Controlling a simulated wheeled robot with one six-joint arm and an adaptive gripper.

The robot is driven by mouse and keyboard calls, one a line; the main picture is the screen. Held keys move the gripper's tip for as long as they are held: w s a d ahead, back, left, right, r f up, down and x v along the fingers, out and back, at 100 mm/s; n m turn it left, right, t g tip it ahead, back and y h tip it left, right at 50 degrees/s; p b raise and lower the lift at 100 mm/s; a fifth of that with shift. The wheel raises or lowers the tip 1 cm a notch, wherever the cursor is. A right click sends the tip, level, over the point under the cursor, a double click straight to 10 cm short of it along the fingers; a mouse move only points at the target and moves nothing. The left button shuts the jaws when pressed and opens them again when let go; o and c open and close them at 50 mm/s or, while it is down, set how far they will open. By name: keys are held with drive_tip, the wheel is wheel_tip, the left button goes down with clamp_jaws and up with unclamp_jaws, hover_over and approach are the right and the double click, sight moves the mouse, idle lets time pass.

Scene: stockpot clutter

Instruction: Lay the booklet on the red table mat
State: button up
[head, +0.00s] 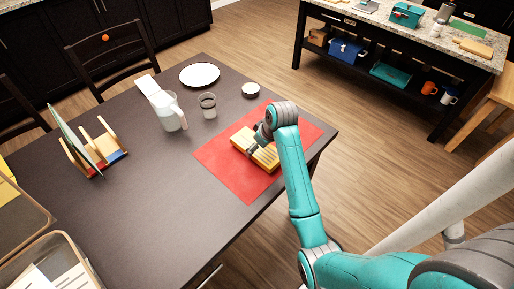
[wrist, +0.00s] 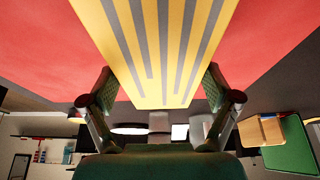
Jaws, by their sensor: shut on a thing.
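The booklet (head: 264,157) is yellow with grey stripes. In the head view it is over the red table mat (head: 223,160), inside the mat's outline. In the wrist view the booklet (wrist: 158,45) reaches from the top of the picture down between the fingers of my gripper (wrist: 158,100). My gripper (head: 254,143) is shut on the booklet's near end in the wrist view. The red mat (wrist: 50,45) fills the background on both sides of it. I cannot tell whether the booklet touches the mat.
On the dark table (head: 130,205) stand a pitcher (head: 170,115), a glass (head: 207,105), a white plate (head: 199,75), a small round dish (head: 250,90) and a wooden rack (head: 95,155). Bins (head: 50,265) are at the lower left. A counter (head: 400,30) stands at the back right.

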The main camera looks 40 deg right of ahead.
drive_tip(key=shift+f, duration=0.65)
drive_tip(key=o, duration=1)
drive_tip(key=shift+f, duration=0.15)
